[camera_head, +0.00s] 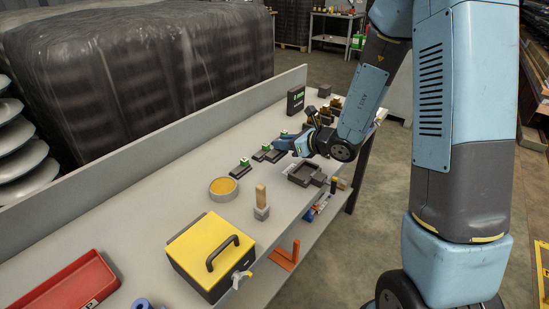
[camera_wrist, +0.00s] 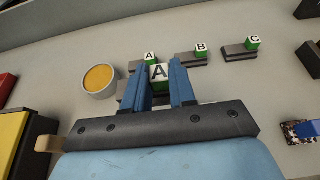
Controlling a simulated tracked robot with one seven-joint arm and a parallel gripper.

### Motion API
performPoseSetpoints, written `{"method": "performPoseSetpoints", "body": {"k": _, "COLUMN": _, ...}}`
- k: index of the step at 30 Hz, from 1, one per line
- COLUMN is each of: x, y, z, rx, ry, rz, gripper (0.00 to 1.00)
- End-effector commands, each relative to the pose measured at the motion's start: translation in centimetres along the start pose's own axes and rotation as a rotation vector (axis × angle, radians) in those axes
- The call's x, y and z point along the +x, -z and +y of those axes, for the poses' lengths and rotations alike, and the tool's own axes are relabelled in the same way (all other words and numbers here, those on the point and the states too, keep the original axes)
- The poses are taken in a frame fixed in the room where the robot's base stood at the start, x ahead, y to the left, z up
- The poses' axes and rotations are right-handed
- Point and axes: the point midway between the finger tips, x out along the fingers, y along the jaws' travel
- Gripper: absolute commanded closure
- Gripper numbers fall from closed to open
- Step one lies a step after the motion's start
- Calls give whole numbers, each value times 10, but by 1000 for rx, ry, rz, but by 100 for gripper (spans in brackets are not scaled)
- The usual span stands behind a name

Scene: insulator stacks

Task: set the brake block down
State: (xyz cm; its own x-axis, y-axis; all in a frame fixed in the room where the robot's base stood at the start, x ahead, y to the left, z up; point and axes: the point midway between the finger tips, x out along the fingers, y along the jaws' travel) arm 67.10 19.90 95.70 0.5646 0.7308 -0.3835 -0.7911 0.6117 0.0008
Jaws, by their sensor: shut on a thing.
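My gripper (camera_wrist: 165,85) is shut, with its two blue fingers around a block that carries a white-and-green cube marked A (camera_wrist: 159,74). A dark part of this brake block (camera_wrist: 123,88) shows to the left of the fingers; the rest is hidden. In the head view my gripper (camera_head: 282,144) is low over the bench and hides most of the held block. Whether the block touches the bench I cannot tell. Beyond it lie dark blocks with lettered cubes A (camera_wrist: 149,58), B (camera_wrist: 201,50) and C (camera_wrist: 253,42), in a row on the bench.
The grey bench (camera_head: 165,190) has a raised back edge. A round bowl with yellow-orange contents (camera_head: 223,188), a wooden-handled tool (camera_head: 261,202), a yellow box (camera_head: 210,250) and a red tray (camera_head: 67,287) stand left of my gripper. A dark square tray (camera_head: 304,174) lies near the front edge.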

Motion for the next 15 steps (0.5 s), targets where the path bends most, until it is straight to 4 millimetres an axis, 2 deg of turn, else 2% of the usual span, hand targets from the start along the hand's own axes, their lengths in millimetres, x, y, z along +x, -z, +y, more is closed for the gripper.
{"method": "performPoseSetpoints", "body": {"k": 7, "x": 48, "y": 5, "z": -23, "rx": 1, "ry": 0, "rz": 0, "gripper": 100}}
{"method": "performPoseSetpoints", "body": {"k": 15, "x": 82, "y": 28, "z": -36, "rx": 2, "ry": 2, "rz": 1, "gripper": 100}}
